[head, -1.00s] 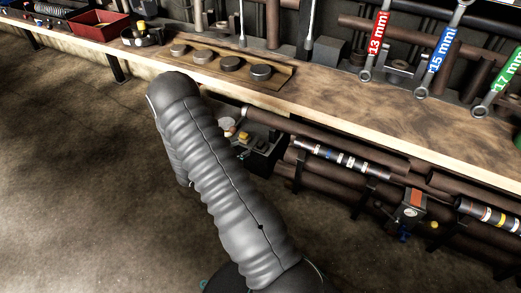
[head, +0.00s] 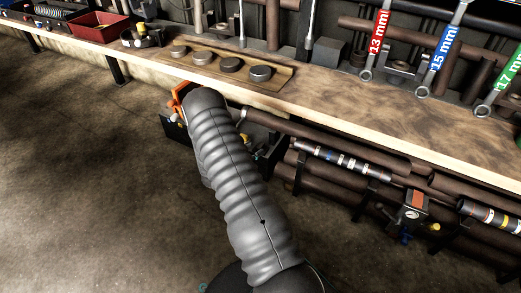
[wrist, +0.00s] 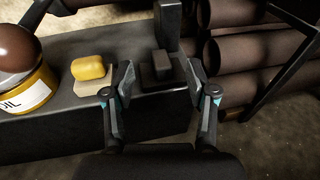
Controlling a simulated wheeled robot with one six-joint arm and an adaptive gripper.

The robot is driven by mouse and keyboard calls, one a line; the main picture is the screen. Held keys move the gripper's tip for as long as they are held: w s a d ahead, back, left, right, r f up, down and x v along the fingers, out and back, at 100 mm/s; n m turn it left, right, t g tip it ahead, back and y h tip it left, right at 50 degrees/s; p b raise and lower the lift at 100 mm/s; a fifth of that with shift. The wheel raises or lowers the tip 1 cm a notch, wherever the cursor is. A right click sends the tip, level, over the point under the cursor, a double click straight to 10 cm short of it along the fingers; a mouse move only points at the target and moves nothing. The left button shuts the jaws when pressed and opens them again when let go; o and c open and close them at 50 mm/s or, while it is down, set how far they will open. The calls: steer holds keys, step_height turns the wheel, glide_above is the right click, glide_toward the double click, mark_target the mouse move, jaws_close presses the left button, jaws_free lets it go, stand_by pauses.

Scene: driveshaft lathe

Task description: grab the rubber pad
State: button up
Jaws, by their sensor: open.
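In the wrist view my gripper (wrist: 161,80) is open, with its two fingers apart on either side of a small dark block (wrist: 161,64). The block sits on a flat black base on a dark shelf top (wrist: 45,130). This small dark block looks like the rubber pad, but dark on dark I cannot be sure. The fingers appear apart from it. In the head view my arm hides the gripper and the block.
Left of the gripper are a yellow piece (wrist: 89,67) on a pale plate and an oil can (wrist: 30,92) with a brown ball on top. A dark post (wrist: 167,25) stands behind the block. Brown pipes (wrist: 240,60) lie right. The wooden bench (head: 340,118) runs above.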

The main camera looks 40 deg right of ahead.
mark_target(258, 148)
steer(key=x, duration=0.5)
steer(key=shift+f, duration=0.35)
jaws_close()
